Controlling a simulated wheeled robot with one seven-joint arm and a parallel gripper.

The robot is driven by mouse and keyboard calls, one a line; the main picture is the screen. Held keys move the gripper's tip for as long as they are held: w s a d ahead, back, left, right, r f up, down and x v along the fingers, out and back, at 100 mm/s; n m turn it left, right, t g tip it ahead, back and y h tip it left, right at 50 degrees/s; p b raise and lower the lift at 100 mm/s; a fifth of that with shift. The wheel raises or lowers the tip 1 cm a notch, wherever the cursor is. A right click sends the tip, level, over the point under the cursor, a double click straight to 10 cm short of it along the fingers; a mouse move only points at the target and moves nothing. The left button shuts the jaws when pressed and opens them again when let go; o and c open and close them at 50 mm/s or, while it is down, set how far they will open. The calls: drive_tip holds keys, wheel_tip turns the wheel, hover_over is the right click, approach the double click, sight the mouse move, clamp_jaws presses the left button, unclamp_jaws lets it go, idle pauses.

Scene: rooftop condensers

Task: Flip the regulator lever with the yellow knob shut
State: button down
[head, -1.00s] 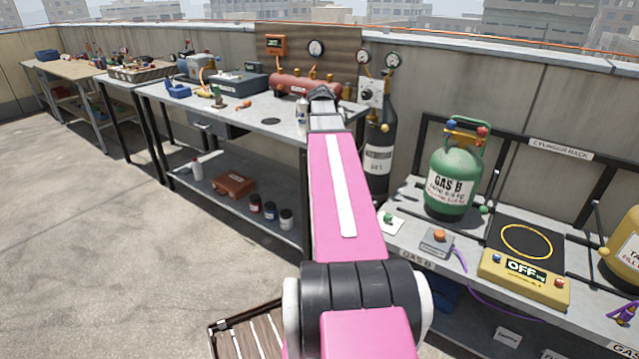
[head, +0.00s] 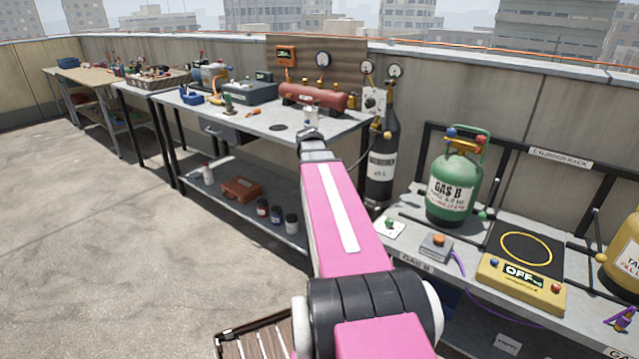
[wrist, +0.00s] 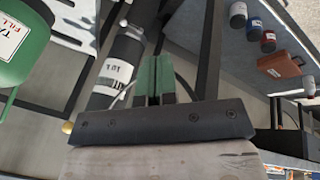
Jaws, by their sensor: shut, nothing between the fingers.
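The regulator (head: 373,99) sits on top of a black cylinder (head: 381,160) at the right end of the workbench, with two round gauges above it. A small yellow knob (head: 387,134) shows at the cylinder's upper part; the lever itself is too small to make out. In the wrist view a yellow ball (wrist: 67,127) shows at the left edge of my gripper's body, and the black cylinder (wrist: 118,62) lies beyond. My gripper (wrist: 155,75) is shut and empty, its green fingers together and apart from the knob.
A green GAS B cylinder (head: 455,180) stands on the right bench beside a yellow scale box (head: 521,282) reading OFF.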

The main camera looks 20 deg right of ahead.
drive_tip(key=shift+s+a+f, duration=0.2)
drive_tip(key=shift+a+f, duration=0.2)
drive_tip(key=shift+a, duration=0.15)
drive_tip(key=shift+s+a+f, duration=0.2)
drive_tip(key=shift+a+f, duration=0.2)
drive_tip(key=shift+a, duration=0.1)
